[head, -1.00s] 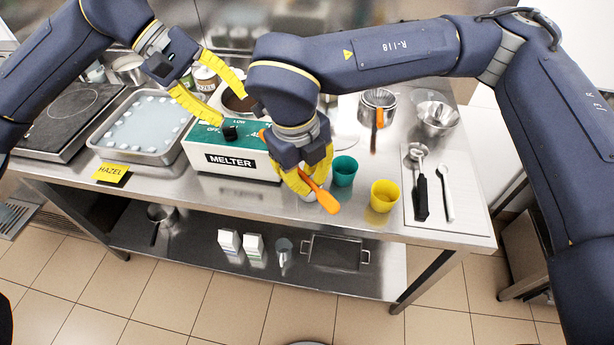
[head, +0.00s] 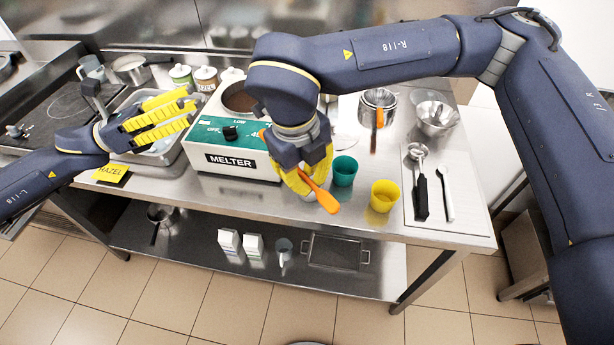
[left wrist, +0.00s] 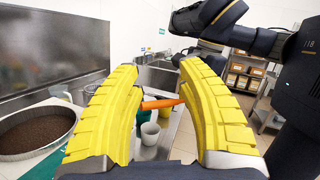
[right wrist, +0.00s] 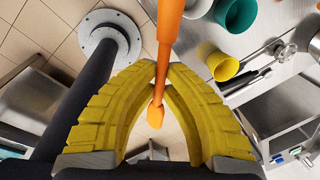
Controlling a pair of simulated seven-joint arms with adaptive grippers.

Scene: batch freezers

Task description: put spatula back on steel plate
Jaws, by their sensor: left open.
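The orange spatula (head: 324,198) is held by my right gripper (head: 308,180) above the front part of the counter, left of the cups. In the right wrist view the orange handle (right wrist: 164,45) passes between the closed yellow fingertips. My left gripper (head: 190,106) is open and empty, over the tray left of the melter. In the left wrist view the orange spatula (left wrist: 162,103) appears far beyond the open fingers.
The green melter (head: 235,143) stands between my grippers. A teal cup (head: 343,172) and a yellow cup (head: 384,196) stand between my right gripper and the plate. Behind are a pot with an orange handle (head: 379,118) and steel bowls (head: 436,115).

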